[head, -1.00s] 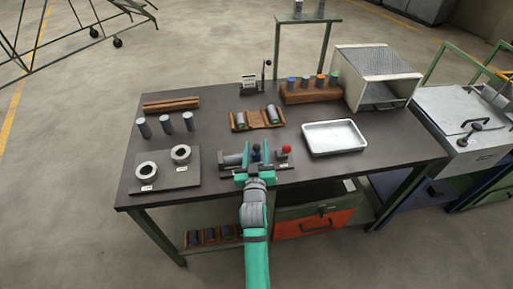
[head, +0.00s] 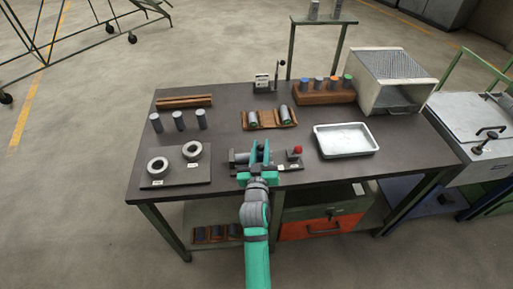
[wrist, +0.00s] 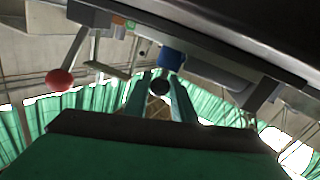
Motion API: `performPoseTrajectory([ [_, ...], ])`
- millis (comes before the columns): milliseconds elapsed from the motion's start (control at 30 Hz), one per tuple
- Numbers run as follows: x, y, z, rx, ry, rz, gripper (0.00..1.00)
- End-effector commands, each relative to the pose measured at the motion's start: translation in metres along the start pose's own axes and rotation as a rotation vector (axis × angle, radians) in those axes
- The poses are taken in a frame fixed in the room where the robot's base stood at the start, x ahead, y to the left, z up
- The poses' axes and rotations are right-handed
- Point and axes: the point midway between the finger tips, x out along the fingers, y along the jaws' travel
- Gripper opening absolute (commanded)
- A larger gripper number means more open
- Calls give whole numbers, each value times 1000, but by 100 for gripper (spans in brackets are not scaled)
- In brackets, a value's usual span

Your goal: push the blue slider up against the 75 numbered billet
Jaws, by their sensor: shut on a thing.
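The blue slider (wrist: 171,59) shows in the wrist view on the underside-up fixture, with a dark round knob (wrist: 160,86) hanging between my two fingers. My gripper (head: 260,151) is shut on the slider's knob; in the wrist view its fingers (wrist: 160,97) stand on either side of that knob. In the head view the fingers hide most of the slider. A grey billet (head: 240,157) lies in the fixture just left of my gripper; it shows in the wrist view (wrist: 216,70) right of the slider. Its number is not readable. I cannot tell whether slider and billet touch.
A red-knobbed lever (head: 297,151) stands just right of my gripper. A metal tray (head: 345,152) lies farther right. A plate with two rings (head: 175,182) lies left. Wooden racks with billets (head: 270,125) stand behind. The table's front edge is close.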

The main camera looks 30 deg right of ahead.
Motion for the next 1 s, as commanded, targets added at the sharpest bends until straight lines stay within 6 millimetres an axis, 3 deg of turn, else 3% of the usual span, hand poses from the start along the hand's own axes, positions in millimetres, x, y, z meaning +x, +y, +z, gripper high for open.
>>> performPoseTrajectory([
  [400,0,4,1,0,-4,13,0],
  [433,0,4,1,0,-3,12,25],
  [500,0,3,1,0,-3,12,41],
  [833,-1,4,1,0,-3,14,41],
  [1000,-16,4,2,-2,-4,13,41],
])
